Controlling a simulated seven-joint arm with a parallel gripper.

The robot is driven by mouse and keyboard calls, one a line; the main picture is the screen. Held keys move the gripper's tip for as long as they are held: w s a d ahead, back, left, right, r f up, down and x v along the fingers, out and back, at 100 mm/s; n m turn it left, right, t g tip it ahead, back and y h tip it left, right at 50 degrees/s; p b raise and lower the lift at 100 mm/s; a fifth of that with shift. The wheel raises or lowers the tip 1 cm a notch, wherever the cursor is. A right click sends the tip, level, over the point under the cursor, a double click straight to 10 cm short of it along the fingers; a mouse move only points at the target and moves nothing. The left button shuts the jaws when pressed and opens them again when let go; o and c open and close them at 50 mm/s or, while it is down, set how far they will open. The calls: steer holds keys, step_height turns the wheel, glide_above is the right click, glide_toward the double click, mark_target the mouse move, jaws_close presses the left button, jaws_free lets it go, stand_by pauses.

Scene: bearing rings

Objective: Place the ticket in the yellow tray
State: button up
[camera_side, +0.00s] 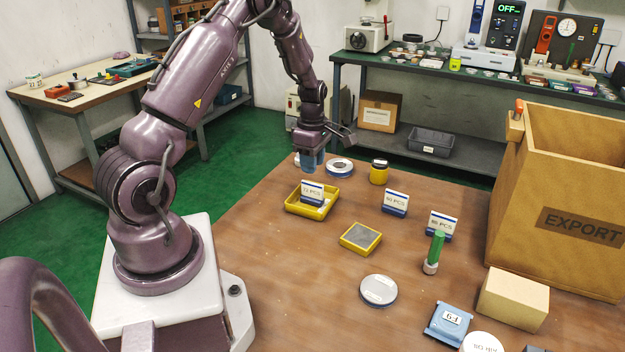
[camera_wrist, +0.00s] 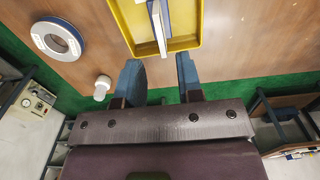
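A ticket reading "72 PCS" (camera_side: 312,191), white with a blue base, stands upright inside the yellow tray (camera_side: 291,208). In the wrist view the ticket (camera_wrist: 158,22) shows from above as a thin edge, within the tray (camera_wrist: 189,45). My gripper (camera_side: 312,163) is just above and behind the ticket in the side view. In the wrist view its two blue fingers (camera_wrist: 159,76) are apart with nothing between them, and the ticket lies beyond their tips.
Tickets "50 PCS" (camera_side: 395,203) and "86 PCS" (camera_side: 442,225) stand to the right. A smaller yellow-framed grey pad (camera_side: 360,238), a yellow jar (camera_side: 379,172), a green-handled tool (camera_side: 435,252) and white-topped discs (camera_side: 378,290) are around. A tall EXPORT bin (camera_side: 560,180) blocks the right.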

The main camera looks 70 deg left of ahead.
mark_target(313, 183)
steer(key=d+r+m+t, duration=0.3)
steer(key=d+r+m, duration=0.9)
steer(key=d+r, duration=0.55)
steer(key=s+d+r+m+t, duration=0.1)
steer(key=s+d+r+m, duration=0.2)
steer(key=s+d+m, duration=0.2)
steer(key=s+d+r+m+t, duration=0.1)
steer(key=s+d+r+m, duration=0.3)
steer(key=s+m, duration=0.4)
steer(key=shift+s+d+m+t, duration=0.15)
steer(key=shift+d+m+t, duration=0.15)
steer(key=shift+d+m, duration=0.6)
